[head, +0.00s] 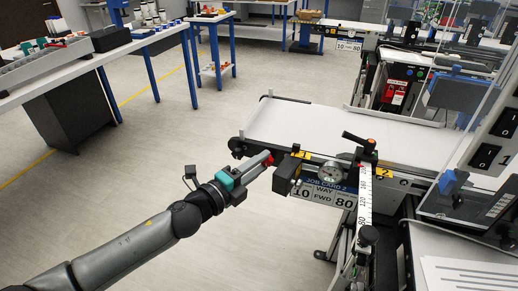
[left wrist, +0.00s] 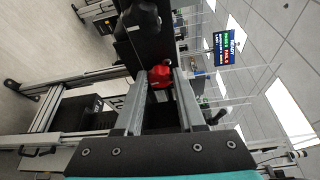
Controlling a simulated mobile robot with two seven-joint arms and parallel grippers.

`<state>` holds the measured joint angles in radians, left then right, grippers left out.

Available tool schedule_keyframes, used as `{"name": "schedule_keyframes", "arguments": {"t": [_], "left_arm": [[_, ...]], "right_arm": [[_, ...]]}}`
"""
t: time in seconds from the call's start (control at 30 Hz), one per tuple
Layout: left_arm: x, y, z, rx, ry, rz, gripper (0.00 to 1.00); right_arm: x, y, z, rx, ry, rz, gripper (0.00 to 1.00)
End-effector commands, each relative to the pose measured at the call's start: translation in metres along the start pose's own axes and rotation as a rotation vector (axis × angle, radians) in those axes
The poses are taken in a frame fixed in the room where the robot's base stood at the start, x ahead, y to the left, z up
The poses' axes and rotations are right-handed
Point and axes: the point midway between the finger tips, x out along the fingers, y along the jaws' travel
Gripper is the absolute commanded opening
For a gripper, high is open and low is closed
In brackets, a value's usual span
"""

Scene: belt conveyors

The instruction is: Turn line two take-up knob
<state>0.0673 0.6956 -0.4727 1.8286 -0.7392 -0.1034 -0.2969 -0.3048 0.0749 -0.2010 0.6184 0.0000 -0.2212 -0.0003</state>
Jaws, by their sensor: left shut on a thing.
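The red take-up knob (head: 268,160) sits at the near side of the belt conveyor marked 2 (head: 275,122), toward its left end. My left gripper (head: 264,162) comes in from the left and is shut on the red knob. In the left wrist view the red knob (left wrist: 160,76) lies between the two finger ends of my left gripper (left wrist: 160,84). The fingers hide part of the knob in the head view. My right gripper is not in view.
A black box (head: 286,175), a round gauge (head: 331,172) and a job card (head: 325,193) sit along the conveyor's near side, right of the knob. A white scale strip (head: 364,203) stands further right. The floor at left is clear up to the workbenches (head: 150,40).

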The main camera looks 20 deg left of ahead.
Motion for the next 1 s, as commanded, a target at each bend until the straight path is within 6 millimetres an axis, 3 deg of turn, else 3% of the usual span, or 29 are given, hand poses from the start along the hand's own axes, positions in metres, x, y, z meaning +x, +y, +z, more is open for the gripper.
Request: {"name": "schedule_keyframes", "arguments": {"t": [0.03,0.1,1.0], "left_arm": [[0.0,-0.009,0.0,0.04,0.002,0.017,0.0],[0.0,-0.01,0.0,0.097,0.002,0.041,0.0],[0.002,-0.015,-0.005,0.839,0.001,0.347,0.0]], "right_arm": [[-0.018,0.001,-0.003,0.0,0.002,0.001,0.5],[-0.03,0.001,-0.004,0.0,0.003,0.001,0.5],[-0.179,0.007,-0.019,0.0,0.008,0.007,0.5]]}}
